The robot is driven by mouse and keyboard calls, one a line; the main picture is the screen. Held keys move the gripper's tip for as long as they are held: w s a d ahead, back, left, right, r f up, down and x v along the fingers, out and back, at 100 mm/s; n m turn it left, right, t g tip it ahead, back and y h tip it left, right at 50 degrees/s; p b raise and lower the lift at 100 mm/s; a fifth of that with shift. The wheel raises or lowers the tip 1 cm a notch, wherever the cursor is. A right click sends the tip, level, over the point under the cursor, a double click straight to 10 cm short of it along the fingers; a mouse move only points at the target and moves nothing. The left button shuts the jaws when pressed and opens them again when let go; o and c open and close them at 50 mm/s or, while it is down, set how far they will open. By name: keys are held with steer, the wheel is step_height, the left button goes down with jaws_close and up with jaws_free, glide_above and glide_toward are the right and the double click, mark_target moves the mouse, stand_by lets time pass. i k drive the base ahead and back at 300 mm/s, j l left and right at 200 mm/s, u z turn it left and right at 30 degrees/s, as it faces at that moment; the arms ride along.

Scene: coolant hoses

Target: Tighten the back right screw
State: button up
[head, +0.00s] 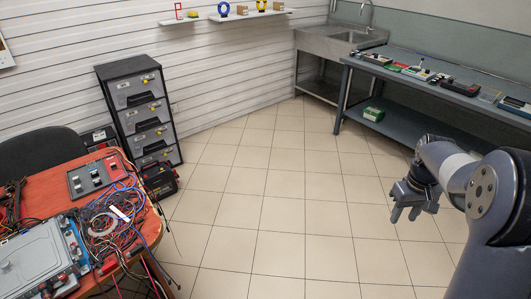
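No single screw can be made out in the head view, and neither can a back right one. A grey metal unit (38,262) with small fittings along its right side lies on the red-topped table (45,208) at the lower left. Any screws on it are too small to tell. My gripper (405,214) hangs over open floor at the right, pointing down, far from the table. Its fingers look spread apart, with nothing visible between them.
Tangled wires and a switch panel (96,176) cover much of the red table. A black chair (40,150) and a drawer cabinet (140,108) stand behind it. A workbench (425,100) with devices and a steel sink (345,37) are at the back right. The tiled floor (285,200) between is clear.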

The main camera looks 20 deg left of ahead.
mark_target(61, 218)
steer(key=i+u, duration=0.2)
steer(key=i, duration=0.2)
steer(key=i+l+u, duration=0.25)
steer(key=i+j+u, duration=0.15)
steer(key=u, duration=0.3)
steer(key=i+u, duration=0.6)
steer(key=u, duration=0.3)
steer(key=i+l+u, duration=0.15)
steer(key=u, duration=0.3)
steer(key=i+j+u, duration=0.1)
steer(key=i+u, duration=0.5)
steer(key=u, duration=0.15)
steer(key=i+u, duration=0.4)
steer(key=i+l+u, duration=0.15)
steer(key=u, duration=0.25)
